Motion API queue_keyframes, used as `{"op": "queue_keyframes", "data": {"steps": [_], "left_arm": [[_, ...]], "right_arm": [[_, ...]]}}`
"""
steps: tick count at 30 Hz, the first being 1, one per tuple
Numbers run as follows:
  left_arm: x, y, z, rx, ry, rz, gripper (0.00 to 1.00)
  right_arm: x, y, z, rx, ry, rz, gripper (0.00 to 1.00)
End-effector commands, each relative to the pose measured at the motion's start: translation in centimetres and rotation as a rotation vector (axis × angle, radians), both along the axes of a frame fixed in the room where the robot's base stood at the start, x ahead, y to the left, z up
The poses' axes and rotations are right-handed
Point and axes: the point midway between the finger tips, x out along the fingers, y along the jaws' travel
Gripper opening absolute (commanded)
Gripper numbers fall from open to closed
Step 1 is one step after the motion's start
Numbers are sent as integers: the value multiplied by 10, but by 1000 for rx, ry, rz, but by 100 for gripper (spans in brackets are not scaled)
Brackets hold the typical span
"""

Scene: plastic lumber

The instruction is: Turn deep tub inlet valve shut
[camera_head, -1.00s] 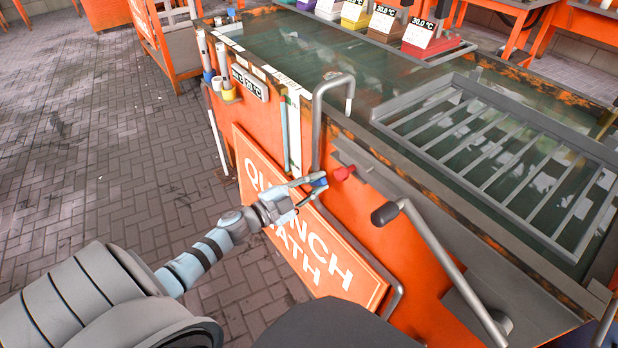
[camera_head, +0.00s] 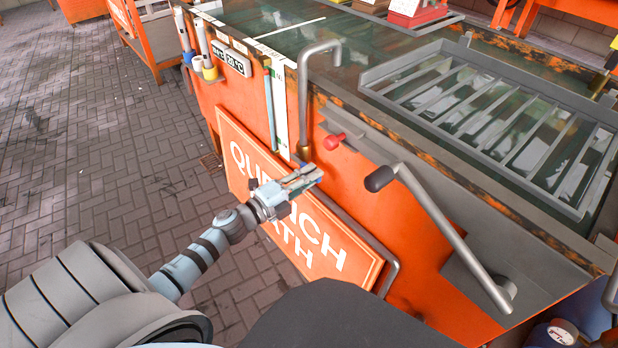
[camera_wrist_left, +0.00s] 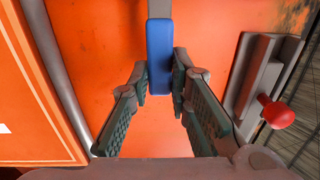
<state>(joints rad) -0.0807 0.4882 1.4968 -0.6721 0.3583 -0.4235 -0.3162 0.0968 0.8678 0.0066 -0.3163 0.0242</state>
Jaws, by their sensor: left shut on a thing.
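The deep tub (camera_head: 365,150) is an orange tank with dark green liquid and a worn rim. A bent grey inlet pipe (camera_head: 303,95) rises along its front wall and hooks over the rim. In the left wrist view, a blue valve handle (camera_wrist_left: 159,60) on a grey stem stands upright between my fingertips. My left gripper (camera_head: 312,174) is shut on this handle at the pipe's lower end; it also shows in the left wrist view (camera_wrist_left: 160,82). In the head view the gripper mostly hides the handle. My right gripper is not in view.
A red knob (camera_head: 334,141) on a grey slotted plate sits just right of the gripper. A long grey crank lever (camera_head: 435,215) stands out further right. A "QUENCH BATH" sign (camera_head: 325,240) lies close below the gripper. A slatted rack (camera_head: 500,110) spans the tub.

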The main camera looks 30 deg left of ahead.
Motion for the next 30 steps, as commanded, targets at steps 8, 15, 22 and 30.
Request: {"op": "queue_keyframes", "data": {"steps": [8,15,22,30], "left_arm": [[-1,0,-3,25,-4,1,0],[-1,1,-4,26,-3,1,0],[0,0,-3,24,-4,1,38],[-5,2,-3,23,-4,0,38]], "right_arm": [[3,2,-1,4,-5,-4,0],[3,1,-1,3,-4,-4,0],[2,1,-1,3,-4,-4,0],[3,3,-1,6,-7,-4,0]]}}
